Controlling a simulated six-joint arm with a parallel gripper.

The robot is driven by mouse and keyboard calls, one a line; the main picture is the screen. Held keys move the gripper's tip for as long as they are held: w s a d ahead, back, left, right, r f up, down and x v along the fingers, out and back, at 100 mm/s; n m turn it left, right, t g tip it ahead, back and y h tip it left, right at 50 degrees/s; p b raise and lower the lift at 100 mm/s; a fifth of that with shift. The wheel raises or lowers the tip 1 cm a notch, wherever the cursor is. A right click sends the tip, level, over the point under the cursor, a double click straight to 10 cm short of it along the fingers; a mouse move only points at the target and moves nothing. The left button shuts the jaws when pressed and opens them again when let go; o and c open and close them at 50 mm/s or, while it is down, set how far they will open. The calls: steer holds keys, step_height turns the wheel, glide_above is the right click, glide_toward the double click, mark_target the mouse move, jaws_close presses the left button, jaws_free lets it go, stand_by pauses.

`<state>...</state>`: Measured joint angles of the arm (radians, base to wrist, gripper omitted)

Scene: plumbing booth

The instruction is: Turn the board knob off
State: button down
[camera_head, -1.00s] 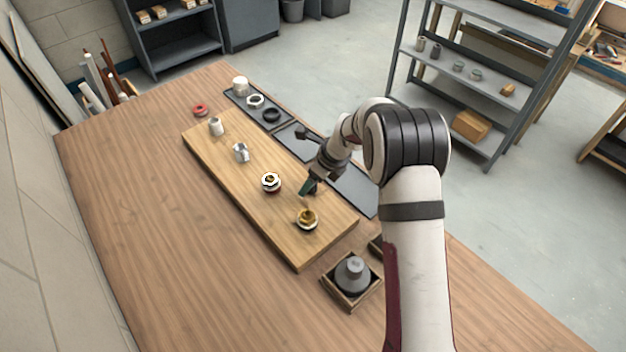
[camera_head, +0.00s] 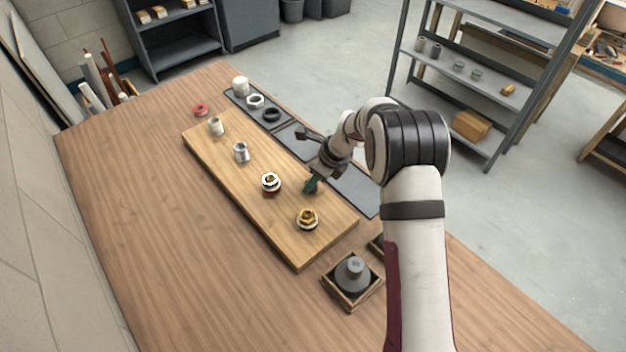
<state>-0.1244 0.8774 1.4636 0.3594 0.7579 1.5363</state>
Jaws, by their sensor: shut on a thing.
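The wooden board (camera_head: 205,157) lies flat on the table and carries a row of metal fittings. My gripper (camera_head: 311,187) points down over the board's right edge, its greenish fingers close together. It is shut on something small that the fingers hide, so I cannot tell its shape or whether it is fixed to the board. A brass hex fitting (camera_head: 307,219) sits just below the fingers in the picture, apart from them. Which part is the board knob is not clear.
Two silver fittings (camera_head: 241,152) (camera_head: 216,126) stand farther up the board. A dark tray (camera_head: 355,190) with rings and a white cap lies along its right side. A grey part (camera_head: 352,273) sits in a wooden box nearer me. The table's left side is clear.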

steer(key=n+g, duration=0.1)
steer(key=n, duration=0.2)
steer(key=n+g, duration=0.1)
steer(key=n, duration=0.3)
steer(key=shift+w+d+g, duration=0.1)
steer(key=shift+w+g, duration=0.1)
steer(key=shift+g, duration=0.1)
steer(key=n+g, duration=0.1)
steer(key=n, duration=0.2)
steer(key=n+g+h, duration=0.1)
steer(key=n, duration=0.2)
steer(key=shift+w, duration=0.15)
steer(key=shift+n, duration=0.5)
steer(key=shift+c, duration=2.4)
jaws_free()
steer(key=shift+r, duration=0.4)
step_height(320, 180, up, 4)
steer(key=shift+d+f, duration=0.1)
steer(key=s+d+r, duration=0.3)
steer(key=d+r, duration=0.3)
steer(key=d, duration=0.4)
steer(key=shift+d+r, duration=0.2)
steer(key=shift+d, duration=0.2)
